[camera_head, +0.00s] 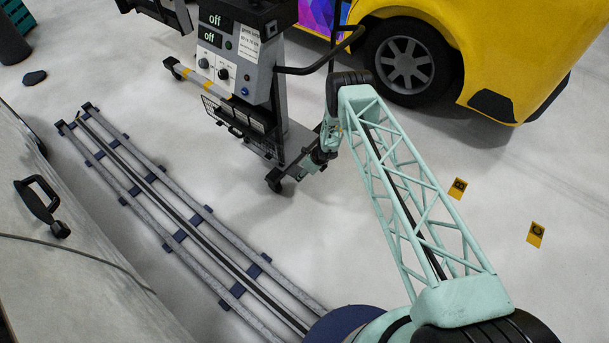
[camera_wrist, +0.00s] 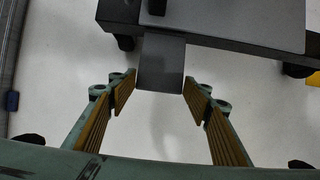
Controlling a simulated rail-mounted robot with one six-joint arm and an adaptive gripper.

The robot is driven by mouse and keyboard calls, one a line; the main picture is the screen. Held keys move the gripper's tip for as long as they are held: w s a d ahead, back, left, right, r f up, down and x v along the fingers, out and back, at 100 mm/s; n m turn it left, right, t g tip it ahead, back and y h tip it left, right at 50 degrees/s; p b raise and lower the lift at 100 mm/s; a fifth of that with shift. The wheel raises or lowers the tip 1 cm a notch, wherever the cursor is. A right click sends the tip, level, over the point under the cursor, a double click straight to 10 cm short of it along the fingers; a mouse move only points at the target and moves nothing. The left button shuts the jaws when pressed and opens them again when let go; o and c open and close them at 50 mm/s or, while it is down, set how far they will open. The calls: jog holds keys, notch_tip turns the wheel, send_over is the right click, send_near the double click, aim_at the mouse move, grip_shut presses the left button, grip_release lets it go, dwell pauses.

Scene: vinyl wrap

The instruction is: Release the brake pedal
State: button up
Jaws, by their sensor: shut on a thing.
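The brake pedal (camera_wrist: 160,62) is a flat grey plate that juts out from the dark base of the wheeled cart in the wrist view. My gripper (camera_wrist: 160,88) has its two ribbed, yellow-lined fingers on either side of the pedal's free end and is shut on it. In the head view my gripper (camera_head: 318,158) is low at the right side of the cart (camera_head: 290,140), close to the floor. There the arm's end hides most of the pedal.
The cart carries a control box (camera_head: 222,65) with two displays reading "off". Metal floor rails (camera_head: 180,220) run at left. A yellow car (camera_head: 510,45) stands behind at right. Yellow floor markers (camera_head: 535,234) lie at right. A worktop (camera_head: 60,280) fills the lower left.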

jog(key=shift+w+a+r, duration=0.15)
jog(key=shift+w+r, duration=0.05)
jog(key=shift+c, duration=0.2)
jog(key=o, duration=0.9)
jog(key=shift+o, duration=1.3)
jog(key=shift+s, duration=0.1)
jog(key=v, duration=1.2)
jog(key=shift+r, duration=0.1)
